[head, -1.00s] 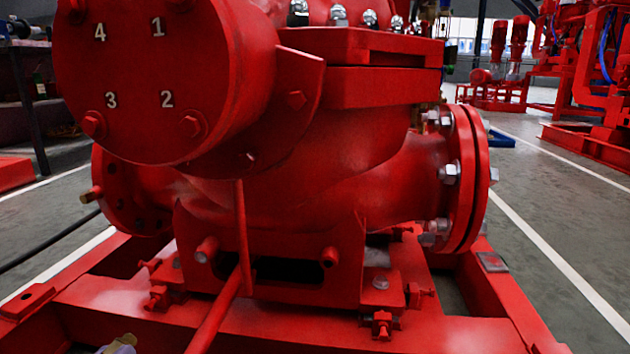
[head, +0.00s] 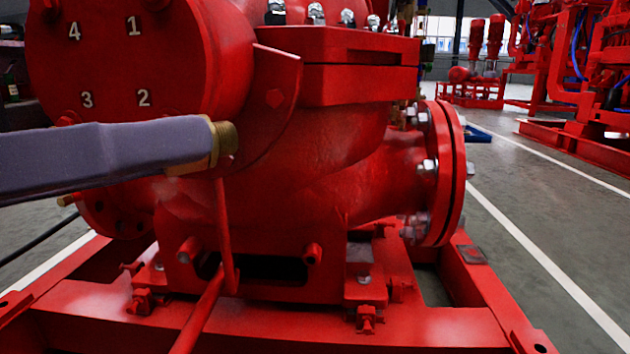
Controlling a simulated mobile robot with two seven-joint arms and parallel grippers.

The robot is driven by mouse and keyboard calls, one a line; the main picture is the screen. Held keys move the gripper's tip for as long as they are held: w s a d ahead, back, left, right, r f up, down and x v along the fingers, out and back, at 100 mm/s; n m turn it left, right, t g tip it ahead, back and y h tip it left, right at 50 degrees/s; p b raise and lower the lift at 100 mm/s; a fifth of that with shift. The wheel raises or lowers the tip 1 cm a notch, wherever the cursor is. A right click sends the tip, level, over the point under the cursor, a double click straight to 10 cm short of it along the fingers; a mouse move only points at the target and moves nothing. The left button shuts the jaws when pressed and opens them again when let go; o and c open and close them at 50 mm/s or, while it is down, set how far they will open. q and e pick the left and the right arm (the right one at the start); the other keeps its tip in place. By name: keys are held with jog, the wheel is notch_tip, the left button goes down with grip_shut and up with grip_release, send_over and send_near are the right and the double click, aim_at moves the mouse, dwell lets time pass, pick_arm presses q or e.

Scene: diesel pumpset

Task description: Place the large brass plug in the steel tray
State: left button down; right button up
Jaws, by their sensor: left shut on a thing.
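My left gripper (head: 200,150) reaches in from the left, in front of the red pump casing. It is shut on a brass plug (head: 227,138), which sticks out past the fingertips to the right. The plug is short and round, and the fingers hide part of it. It appears just in front of the lower edge of the round red cover; I cannot tell whether it touches it. No steel tray can be made out in this view. My right gripper is not in view.
The round cover (head: 120,60) bears the numbers 1 to 4. A bolted flange (head: 440,172) stands at the right of the pump. A red base frame (head: 260,328) with a slanting red rod (head: 205,310) lies below. Open grey floor (head: 540,220) is on the right.

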pick_arm(q)
jog(key=shift+w+d+r+n+t+y, duration=0.1)
jog(key=shift+w+n+t+y, duration=0.1)
jog(key=shift+w, duration=0.15)
jog(key=shift+w+r+n+t+y, duration=0.1)
jog(key=shift+w+n+t, duration=0.1)
jog(key=shift+w, duration=0.1)
